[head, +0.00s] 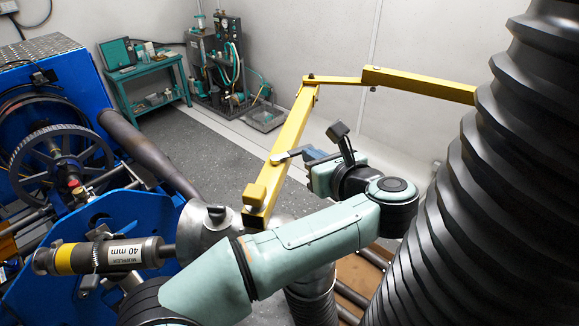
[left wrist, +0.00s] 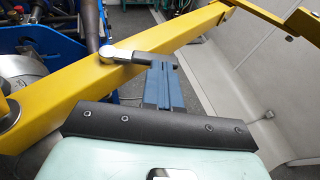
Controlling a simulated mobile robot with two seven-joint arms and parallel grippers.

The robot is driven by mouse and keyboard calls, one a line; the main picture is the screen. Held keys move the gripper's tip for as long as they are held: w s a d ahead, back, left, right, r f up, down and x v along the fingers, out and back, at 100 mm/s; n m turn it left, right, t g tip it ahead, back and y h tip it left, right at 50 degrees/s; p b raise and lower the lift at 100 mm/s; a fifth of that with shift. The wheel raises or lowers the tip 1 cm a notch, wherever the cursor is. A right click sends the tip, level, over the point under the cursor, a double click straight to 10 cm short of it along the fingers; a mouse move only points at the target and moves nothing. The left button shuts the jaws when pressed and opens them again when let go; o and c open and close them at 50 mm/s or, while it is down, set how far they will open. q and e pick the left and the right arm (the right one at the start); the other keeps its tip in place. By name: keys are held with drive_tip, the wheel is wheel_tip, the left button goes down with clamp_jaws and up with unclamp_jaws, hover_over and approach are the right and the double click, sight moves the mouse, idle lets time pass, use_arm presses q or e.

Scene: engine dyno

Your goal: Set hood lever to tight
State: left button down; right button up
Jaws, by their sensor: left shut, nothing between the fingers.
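The hood lever (head: 285,156) is a short grey handle on a round pivot, mounted on the sloping yellow boom arm (head: 292,130). In the left wrist view the lever (left wrist: 130,54) points right from its pivot, across the boom's edge, and its dark end lies at the tips of my left gripper (left wrist: 160,68). My left gripper (head: 312,154) has blue fingers, closed together with nothing between them. I cannot tell whether the fingertips touch the lever. The grey metal hood (head: 203,236) hangs at the boom's lower end, partly hidden by my left arm. My right gripper is not in view.
A large black corrugated duct (head: 470,190) fills the right side. Blue machinery (head: 50,75) and a grey cylinder labelled 40 mm (head: 120,254) stand at the left. A green bench (head: 150,75) is at the back. Open floor (head: 215,160) lies left of the boom.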

sight(308, 144)
use_arm(q)
drive_tip(key=shift+w+a+b, duration=0.3)
drive_tip(key=shift+w+b, duration=0.05)
drive_tip(key=shift+w, duration=0.65)
drive_tip(key=shift+w+a+b, duration=0.25)
drive_tip(key=shift+w+b, duration=0.1)
drive_tip(key=shift+w, duration=0.65)
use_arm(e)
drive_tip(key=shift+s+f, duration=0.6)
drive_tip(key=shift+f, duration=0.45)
use_arm(q)
drive_tip(key=shift+s+a+f+b, duration=0.1)
drive_tip(key=shift+s+a+b, duration=0.2)
drive_tip(key=shift+b, duration=0.15)
drive_tip(key=shift+s+a+b, duration=0.2)
drive_tip(key=shift+s+b, duration=0.15)
drive_tip(key=shift+s, duration=0.05)
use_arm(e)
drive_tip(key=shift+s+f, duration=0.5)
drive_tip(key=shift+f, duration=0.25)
use_arm(q)
drive_tip(key=shift+w, duration=0.1)
